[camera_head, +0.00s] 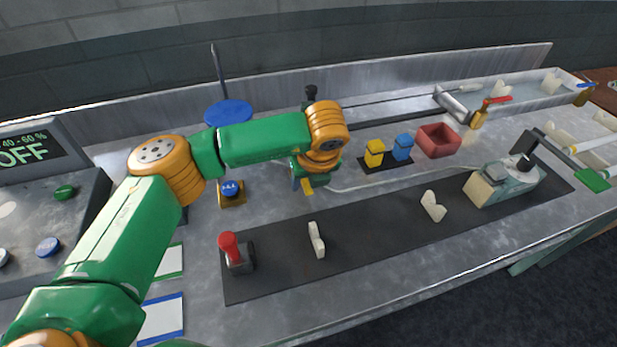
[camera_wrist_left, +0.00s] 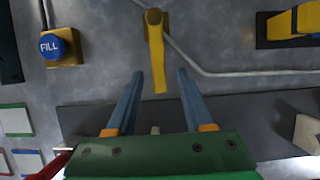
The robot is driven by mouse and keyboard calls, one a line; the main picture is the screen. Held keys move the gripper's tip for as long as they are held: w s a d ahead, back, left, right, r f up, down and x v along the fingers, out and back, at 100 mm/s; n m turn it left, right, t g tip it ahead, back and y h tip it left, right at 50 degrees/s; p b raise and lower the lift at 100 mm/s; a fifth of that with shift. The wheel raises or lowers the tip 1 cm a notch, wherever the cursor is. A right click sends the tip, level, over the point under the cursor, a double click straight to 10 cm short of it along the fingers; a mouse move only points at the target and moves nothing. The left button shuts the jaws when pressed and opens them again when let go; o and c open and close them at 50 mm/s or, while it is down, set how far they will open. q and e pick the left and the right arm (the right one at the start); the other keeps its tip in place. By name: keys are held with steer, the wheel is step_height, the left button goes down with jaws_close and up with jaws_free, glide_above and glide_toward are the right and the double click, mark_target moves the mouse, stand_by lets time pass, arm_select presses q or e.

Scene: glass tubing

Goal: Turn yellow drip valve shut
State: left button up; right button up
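The yellow drip valve shows in the left wrist view as a yellow lever (camera_wrist_left: 157,55). Its round pivot end is at the top, on the thin grey tubing, and the lever points down the picture. My left gripper (camera_wrist_left: 159,76) is open, with one blue-grey finger on each side of the lever's free end. A gap shows on both sides; I cannot tell the height between fingers and lever. In the head view, my left gripper (camera_head: 301,182) is low over the bench, right of the blue FILL button (camera_head: 230,188), and mostly hides the valve. My right gripper is not in view.
A dark mat with a red-topped device (camera_head: 230,245) and a pale upright holder (camera_head: 316,240) lies in front. Yellow (camera_head: 374,153) and blue (camera_head: 402,146) blocks and a red tray (camera_head: 438,141) stand to the right. A blue disc (camera_head: 228,112) is behind my arm.

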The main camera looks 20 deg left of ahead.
arm_select(q)
steer(key=shift+s+r, duration=0.1)
jaws_close()
stand_by(1.2)
